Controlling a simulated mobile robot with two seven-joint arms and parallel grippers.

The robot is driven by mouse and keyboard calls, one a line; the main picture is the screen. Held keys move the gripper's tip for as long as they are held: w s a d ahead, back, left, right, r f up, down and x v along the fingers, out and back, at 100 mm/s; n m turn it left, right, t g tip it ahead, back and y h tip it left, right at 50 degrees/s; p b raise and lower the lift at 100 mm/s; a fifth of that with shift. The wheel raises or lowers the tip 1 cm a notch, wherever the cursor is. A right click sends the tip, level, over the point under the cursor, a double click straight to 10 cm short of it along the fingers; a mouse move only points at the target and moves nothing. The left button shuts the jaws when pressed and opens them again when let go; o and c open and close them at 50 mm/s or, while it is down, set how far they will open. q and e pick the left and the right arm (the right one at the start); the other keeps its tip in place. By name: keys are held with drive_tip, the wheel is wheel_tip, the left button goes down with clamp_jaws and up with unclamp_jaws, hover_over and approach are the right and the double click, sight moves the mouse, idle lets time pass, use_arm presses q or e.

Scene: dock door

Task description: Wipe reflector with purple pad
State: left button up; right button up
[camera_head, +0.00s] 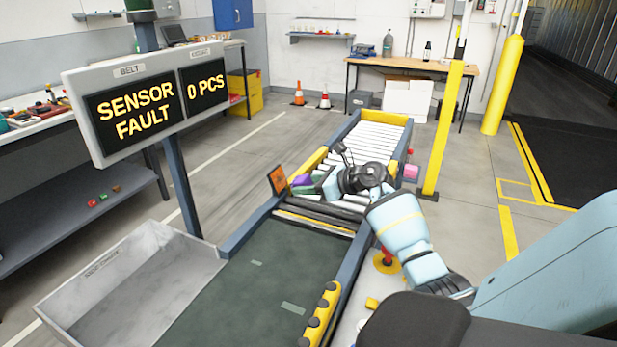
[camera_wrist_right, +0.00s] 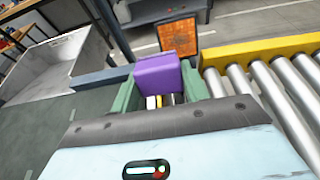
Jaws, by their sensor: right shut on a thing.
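The reflector (camera_head: 277,179) is an orange square in a dark frame, standing at the left edge of the conveyor in the head view. It also shows in the right wrist view (camera_wrist_right: 178,38), just beyond the pad. My right gripper (camera_head: 312,187) is shut on the purple pad (camera_wrist_right: 158,78), which sits between its green fingers. The pad also shows in the head view (camera_head: 301,180), close to the right of the reflector. Whether the pad touches the reflector I cannot tell. My left gripper is not in view.
The roller conveyor (camera_head: 378,134) runs to the back, with a dark belt (camera_head: 262,275) in front. A grey bin (camera_head: 130,290) and a sign reading "SENSOR FAULT" (camera_head: 135,112) stand at left. A yellow post (camera_head: 442,130) and a pink block (camera_head: 411,171) are at right.

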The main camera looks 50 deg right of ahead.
sight(280, 182)
drive_tip(key=b+x, duration=0.1)
drive_tip(key=x, duration=0.3)
drive_tip(key=shift+f+b, duration=0.15)
drive_tip(key=shift+b, duration=0.15)
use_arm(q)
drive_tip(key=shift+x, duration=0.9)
use_arm(e)
drive_tip(key=shift+w+a, duration=0.2)
drive_tip(key=shift+w, duration=0.35)
use_arm(q)
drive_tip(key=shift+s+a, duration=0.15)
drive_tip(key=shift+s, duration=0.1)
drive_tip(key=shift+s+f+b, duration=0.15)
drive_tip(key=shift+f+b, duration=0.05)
drive_tip(key=shift+b, duration=0.1)
use_arm(e)
drive_tip(key=shift+w+f, duration=0.15)
drive_tip(key=shift+w, duration=0.05)
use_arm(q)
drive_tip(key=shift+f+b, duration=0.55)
use_arm(e)
drive_tip(key=shift+x, duration=0.8)
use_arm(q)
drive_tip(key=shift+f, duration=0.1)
